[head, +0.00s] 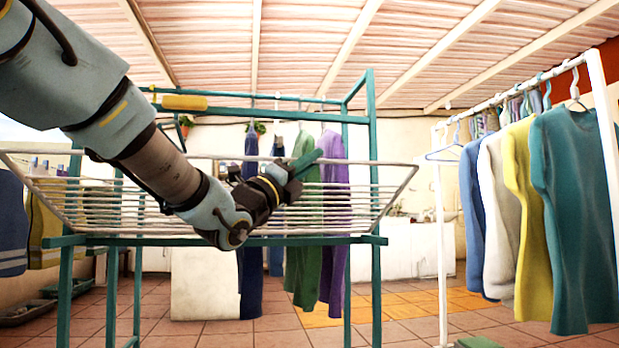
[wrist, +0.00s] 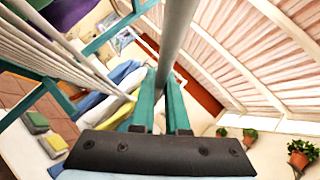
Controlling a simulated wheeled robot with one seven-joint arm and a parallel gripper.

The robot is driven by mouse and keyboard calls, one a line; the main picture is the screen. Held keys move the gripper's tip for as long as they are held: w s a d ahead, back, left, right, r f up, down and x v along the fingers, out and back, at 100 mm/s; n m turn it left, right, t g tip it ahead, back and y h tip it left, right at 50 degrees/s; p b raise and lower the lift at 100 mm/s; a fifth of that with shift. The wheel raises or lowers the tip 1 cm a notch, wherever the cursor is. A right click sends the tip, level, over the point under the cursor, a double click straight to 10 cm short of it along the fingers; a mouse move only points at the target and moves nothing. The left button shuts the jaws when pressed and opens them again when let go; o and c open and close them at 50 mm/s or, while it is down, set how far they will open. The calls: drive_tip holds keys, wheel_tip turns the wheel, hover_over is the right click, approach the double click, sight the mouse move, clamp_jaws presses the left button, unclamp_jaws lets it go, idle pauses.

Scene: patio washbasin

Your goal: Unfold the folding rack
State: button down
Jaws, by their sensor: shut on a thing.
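The folding rack has a teal frame (head: 373,200) and a white wire panel (head: 110,213) with several thin parallel bars. In the head view the panel spans the frame, its outer rail (head: 385,163) raised above the lower bars, so it looks tilted. My gripper (head: 308,160) is at this outer rail, right of the panel's middle. In the wrist view the teal fingers (wrist: 160,98) are closed around a grey-white bar (wrist: 177,40), which runs away between them. My arm hides part of the panel in the head view.
A white clothes rail (head: 441,230) with hanging shirts stands at the right. Purple (head: 334,200) and green (head: 305,215) garments hang behind the rack. A yellow sleeve (head: 185,102) sits on the frame's top bar. Tiled floor (head: 420,305) is open between rack and rail.

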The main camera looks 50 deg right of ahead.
drive_tip(key=s+a+f+b, duration=0.1)
drive_tip(key=f+b, duration=0.6)
drive_tip(key=s+a+f+m+b, duration=0.1)
drive_tip(key=s+f+b, duration=0.1)
drive_tip(key=f+b, duration=0.5)
drive_tip(key=shift+a+g, duration=0.3)
drive_tip(key=shift+g, duration=0.1)
drive_tip(key=shift+s+f, duration=0.1)
drive_tip(key=c, duration=1.2)
unclamp_jaws()
drive_tip(key=p+v, duration=0.2)
drive_tip(key=v, duration=0.9)
drive_tip(key=shift+d+f, duration=0.15)
